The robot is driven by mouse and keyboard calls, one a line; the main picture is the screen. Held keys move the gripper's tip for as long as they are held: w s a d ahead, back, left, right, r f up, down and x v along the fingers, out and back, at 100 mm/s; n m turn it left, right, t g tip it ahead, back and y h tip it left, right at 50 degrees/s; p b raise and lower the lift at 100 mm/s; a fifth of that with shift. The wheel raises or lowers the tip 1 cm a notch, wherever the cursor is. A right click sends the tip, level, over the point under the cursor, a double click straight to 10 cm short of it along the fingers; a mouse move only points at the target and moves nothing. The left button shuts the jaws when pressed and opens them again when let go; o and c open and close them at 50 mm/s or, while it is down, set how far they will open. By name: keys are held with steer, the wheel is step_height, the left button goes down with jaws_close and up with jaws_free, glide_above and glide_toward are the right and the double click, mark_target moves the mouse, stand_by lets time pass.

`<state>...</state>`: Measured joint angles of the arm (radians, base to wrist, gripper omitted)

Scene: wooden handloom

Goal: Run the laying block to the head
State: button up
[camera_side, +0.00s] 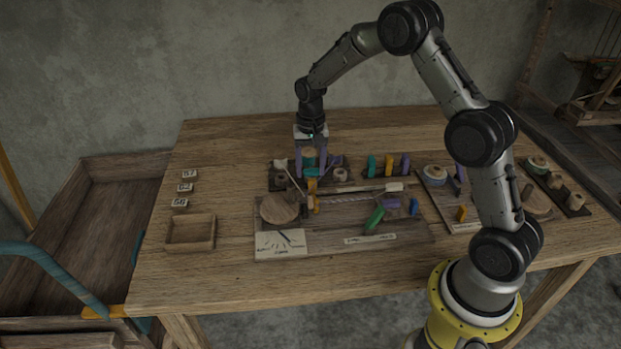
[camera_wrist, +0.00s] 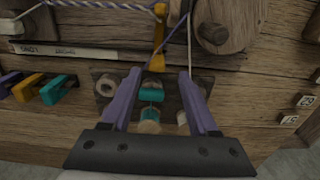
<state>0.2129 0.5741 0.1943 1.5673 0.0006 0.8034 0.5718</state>
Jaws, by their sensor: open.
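My gripper (camera_side: 311,172) is open, its two purple fingers pointing down above a dark rack behind the main board (camera_side: 350,246). In the wrist view the fingers (camera_wrist: 160,74) frame a teal block (camera_wrist: 152,94) with pale cylinders; I cannot tell whether they touch it. On the main board a twisted cord (camera_side: 352,198) runs between an orange bracket (camera_side: 314,204) and a pale block (camera_side: 394,187). A round wooden disc (camera_side: 279,208) stands left of the bracket. The bracket also shows in the wrist view (camera_wrist: 159,42). I cannot tell which piece is the laying block.
Green (camera_side: 375,220) and purple pieces lie at the board's right. Coloured blocks (camera_side: 389,165) stand in a rack behind. An empty wooden tray (camera_side: 190,246) and number tags (camera_side: 184,187) are at the left. More boards with spools are at the right, near my arm.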

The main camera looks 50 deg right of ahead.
step_height(320, 180, up, 9)
stand_by(0.3)
steer(key=s+a+r+n+t, duration=0.1)
steer(key=s+a+r+t, duration=0.15)
steer(key=s+r, duration=0.4)
steer(key=s+a+r+n+t, duration=0.1)
steer(key=s+a+r, duration=0.3)
steer(key=r, duration=0.6)
steer(key=s+a+r+n+t, duration=0.2)
steer(key=s+a+n, duration=0.1)
steer(key=s, duration=0.9)
steer(key=s+f+n, duration=0.4)
steer(key=s+f, duration=0.3)
steer(key=s, duration=0.1)
steer(key=shift+a, duration=0.3)
